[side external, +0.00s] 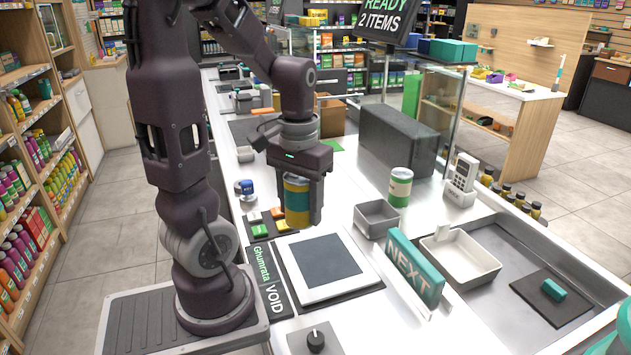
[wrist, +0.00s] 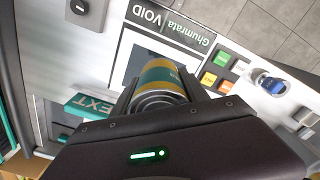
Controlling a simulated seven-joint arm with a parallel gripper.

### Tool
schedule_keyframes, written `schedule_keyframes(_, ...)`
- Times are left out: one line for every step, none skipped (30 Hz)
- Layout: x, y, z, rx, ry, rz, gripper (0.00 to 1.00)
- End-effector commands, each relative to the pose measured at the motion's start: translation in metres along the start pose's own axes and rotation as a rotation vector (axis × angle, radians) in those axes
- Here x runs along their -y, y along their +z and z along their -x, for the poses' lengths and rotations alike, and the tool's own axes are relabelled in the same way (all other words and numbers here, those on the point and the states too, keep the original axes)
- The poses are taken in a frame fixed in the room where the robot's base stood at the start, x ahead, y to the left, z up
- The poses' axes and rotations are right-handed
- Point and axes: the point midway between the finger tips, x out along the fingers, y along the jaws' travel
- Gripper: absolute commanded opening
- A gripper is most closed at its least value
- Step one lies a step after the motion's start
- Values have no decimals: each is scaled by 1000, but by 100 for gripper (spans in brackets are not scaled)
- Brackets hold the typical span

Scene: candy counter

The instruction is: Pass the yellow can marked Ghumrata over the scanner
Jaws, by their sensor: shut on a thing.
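My gripper (side external: 299,212) is shut on a yellow can (side external: 297,186) with a teal band. It holds the can upright above the counter, by the far edge of the scanner. No name is readable on the can. The scanner (side external: 332,260), a dark glass plate in a white frame, lies flat in the counter. In the wrist view the can (wrist: 162,72) sits between the fingers and covers part of the scanner glass (wrist: 134,64). A dark strip (side external: 266,283) reading "Ghumrata" and "VOID" runs along the scanner's left side.
Coloured buttons (side external: 259,231) lie behind the scanner. A cream and green can (side external: 400,186), a grey tray (side external: 376,218) and a NEXT sign (side external: 414,268) stand to the right. A card terminal (side external: 462,177) is beyond.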

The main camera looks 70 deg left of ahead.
Motion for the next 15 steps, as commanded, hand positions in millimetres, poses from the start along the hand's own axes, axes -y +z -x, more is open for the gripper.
schedule_keyframes(0, 2, -9, 7, 0, 1, 0)
schedule_keyframes(0, 2, -16, 9, 1, 1, 0)
schedule_keyframes(0, 1, -24, 7, 1, 2, 0)
schedule_keyframes(0, 1, -28, 7, 1, 3, 0)
schedule_keyframes(0, 1, -32, 6, 0, 3, 0)
schedule_keyframes(0, 1, -40, 8, 1, 3, 0)
schedule_keyframes(0, 1, -45, 7, 1, 4, 0)
schedule_keyframes(0, 1, -48, 7, 2, 4, 0)
schedule_keyframes(0, 1, -52, 5, 1, 3, 0)
schedule_keyframes(0, 0, -53, 4, 1, 3, 0)
schedule_keyframes(0, 0, -54, 2, 0, 2, 0)
schedule_keyframes(0, 0, -55, 1, 0, 2, 0)
schedule_keyframes(0, 0, -55, 1, 1, 2, 0)
schedule_keyframes(0, 0, -55, 1, 1, 2, 0)
schedule_keyframes(0, 0, -55, 1, 1, 2, 0)
